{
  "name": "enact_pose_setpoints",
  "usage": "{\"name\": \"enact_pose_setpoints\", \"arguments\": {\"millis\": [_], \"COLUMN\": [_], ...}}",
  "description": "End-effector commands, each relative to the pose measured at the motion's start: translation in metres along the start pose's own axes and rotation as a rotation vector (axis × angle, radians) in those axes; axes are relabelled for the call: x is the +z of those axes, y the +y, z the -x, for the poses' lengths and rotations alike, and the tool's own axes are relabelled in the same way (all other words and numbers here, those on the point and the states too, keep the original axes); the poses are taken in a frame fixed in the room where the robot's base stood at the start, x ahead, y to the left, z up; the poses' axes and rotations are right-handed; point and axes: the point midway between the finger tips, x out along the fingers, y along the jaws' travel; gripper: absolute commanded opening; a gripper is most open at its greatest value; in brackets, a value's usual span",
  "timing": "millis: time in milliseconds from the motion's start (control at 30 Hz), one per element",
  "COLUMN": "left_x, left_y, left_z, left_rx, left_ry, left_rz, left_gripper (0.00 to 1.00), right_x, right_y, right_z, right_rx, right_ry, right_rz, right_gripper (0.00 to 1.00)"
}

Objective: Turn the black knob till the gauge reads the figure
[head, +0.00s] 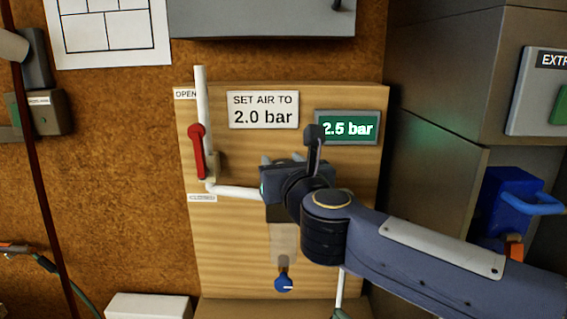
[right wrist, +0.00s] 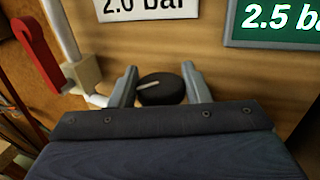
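The black knob (right wrist: 160,91) is round, with a pale mark on its face. In the right wrist view it sits snugly between the two grey fingers of my right gripper (right wrist: 160,82), which seem to touch it on both sides. In the head view my right gripper (head: 290,162) is against the wooden board and hides the knob. The green gauge (head: 347,127) reads 2.5 bar; part of it also shows in the right wrist view (right wrist: 275,22). The white sign (head: 263,109) says SET AIR TO 2.0 bar. My left gripper is not in view.
A red lever (head: 197,152) on a white pipe is left of the gripper, between OPEN and a lower label. A blue knob (head: 283,284) is below. Grey cabinets (head: 440,85) stand close on the right, with a blue padlock-like item (head: 508,200). The board's lower left is clear.

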Motion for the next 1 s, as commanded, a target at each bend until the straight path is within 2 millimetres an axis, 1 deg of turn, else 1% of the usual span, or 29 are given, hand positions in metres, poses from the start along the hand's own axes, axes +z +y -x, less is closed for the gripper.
{"name": "enact_pose_setpoints", "arguments": {"millis": [33,133,300,467,700,1000], "left_x": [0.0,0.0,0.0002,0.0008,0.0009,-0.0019], "left_y": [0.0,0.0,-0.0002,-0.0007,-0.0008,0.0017], "left_z": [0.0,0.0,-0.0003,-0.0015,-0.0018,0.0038], "left_rx": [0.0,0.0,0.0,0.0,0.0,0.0], "left_ry": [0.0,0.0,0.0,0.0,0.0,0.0], "left_rz": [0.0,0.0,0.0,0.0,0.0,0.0], "left_gripper": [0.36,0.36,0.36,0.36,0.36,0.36], "right_x": [0.0,0.0001,0.0001,-0.0001,0.0005,0.0014], "right_y": [-0.0001,-0.0001,-0.0005,-0.0017,-0.0024,-0.0009], "right_z": [0.0001,0.0002,0.0003,0.0001,-0.0001,-0.0001], "right_rx": [0.0,0.0,0.01,0.059,0.211,0.411], "right_ry": [0.0,0.0,0.0,-0.001,0.0,0.0], "right_rz": [0.0,0.0,0.0,-0.001,-0.002,0.0], "right_gripper": [0.33,0.2,0.2,0.2,0.2,0.2]}}
